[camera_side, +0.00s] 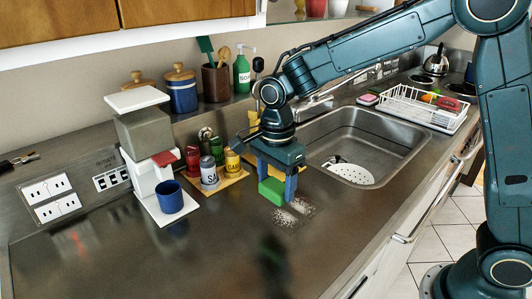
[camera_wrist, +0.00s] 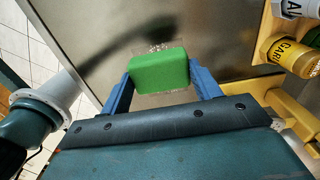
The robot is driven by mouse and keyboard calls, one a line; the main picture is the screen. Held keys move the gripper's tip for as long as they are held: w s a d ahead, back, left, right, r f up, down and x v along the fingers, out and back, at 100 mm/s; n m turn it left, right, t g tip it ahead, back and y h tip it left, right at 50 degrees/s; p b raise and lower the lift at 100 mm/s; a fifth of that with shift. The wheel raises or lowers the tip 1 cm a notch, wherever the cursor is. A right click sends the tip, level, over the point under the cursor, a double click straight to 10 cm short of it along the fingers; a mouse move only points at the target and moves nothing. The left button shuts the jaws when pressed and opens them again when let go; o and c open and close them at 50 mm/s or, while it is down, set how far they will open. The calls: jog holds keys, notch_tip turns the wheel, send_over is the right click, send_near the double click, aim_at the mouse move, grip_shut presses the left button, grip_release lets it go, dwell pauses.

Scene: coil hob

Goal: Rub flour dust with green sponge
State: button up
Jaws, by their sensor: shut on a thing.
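The green sponge (camera_side: 271,190) is between the blue fingers of my gripper (camera_side: 277,185), just left of the sink. In the wrist view the sponge (camera_wrist: 159,73) sits squarely between both fingers of my gripper (camera_wrist: 160,80), which is shut on it. I cannot tell whether the sponge touches the counter.
A wooden tray (camera_side: 222,184) with spice jars stands left of my gripper. A coffee machine (camera_side: 148,150) and a blue mug (camera_side: 170,196) are further left. The sink (camera_side: 368,143) opens to the right. The front counter is clear.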

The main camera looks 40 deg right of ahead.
jog(key=shift+s+f, duration=0.1)
jog(key=shift+s, duration=0.6)
jog(key=shift+f, duration=0.1)
